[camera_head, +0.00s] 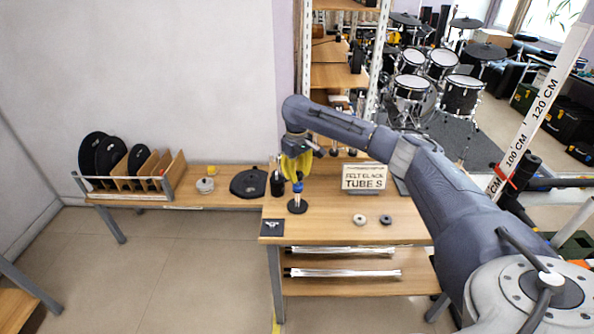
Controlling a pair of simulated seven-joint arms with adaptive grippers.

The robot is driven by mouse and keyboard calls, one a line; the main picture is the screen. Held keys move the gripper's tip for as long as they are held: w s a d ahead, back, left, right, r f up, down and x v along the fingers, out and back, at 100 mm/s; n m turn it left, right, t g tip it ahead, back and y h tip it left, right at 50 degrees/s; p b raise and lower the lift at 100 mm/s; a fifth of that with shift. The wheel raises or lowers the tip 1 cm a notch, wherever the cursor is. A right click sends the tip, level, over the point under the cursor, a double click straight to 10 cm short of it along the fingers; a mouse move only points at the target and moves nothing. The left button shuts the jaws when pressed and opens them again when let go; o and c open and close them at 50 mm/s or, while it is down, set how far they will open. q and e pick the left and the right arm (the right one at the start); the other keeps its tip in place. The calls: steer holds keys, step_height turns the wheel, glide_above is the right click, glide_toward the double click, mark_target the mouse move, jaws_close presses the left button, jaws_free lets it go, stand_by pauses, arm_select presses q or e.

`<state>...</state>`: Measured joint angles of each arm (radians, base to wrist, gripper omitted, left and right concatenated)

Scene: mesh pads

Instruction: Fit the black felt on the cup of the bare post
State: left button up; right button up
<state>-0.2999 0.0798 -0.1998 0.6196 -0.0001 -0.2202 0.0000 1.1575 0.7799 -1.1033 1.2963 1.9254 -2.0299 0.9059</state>
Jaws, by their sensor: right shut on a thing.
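My right gripper (296,176) comes in from the right and points down, with yellow on its fingers. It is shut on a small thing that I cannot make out. Right below it, a small post (298,188) with a blue upper part stands upright on a round black base (297,206). I cannot tell whether the held thing touches the post. A black ring (386,220) lies flat on the table at the right, and a paler grey ring (360,220) lies just left of it. My left gripper is not in view.
A sign (364,178) reading "FELT BLACK TUBE S" stands on the table (330,225). A dark bottle (277,184) and a round black pad (249,183) are left of the post. A rack (165,184) holds black pads. A small dark plate (271,227) lies at the front left corner.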

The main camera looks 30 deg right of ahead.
steer(key=shift+f, duration=0.8)
steer(key=shift+f, duration=0.2)
steer(key=o, duration=0.8)
steer(key=shift+r, duration=0.15)
step_height(320, 180, up, 12)
steer(key=shift+f, duration=0.1)
stand_by(0.4)
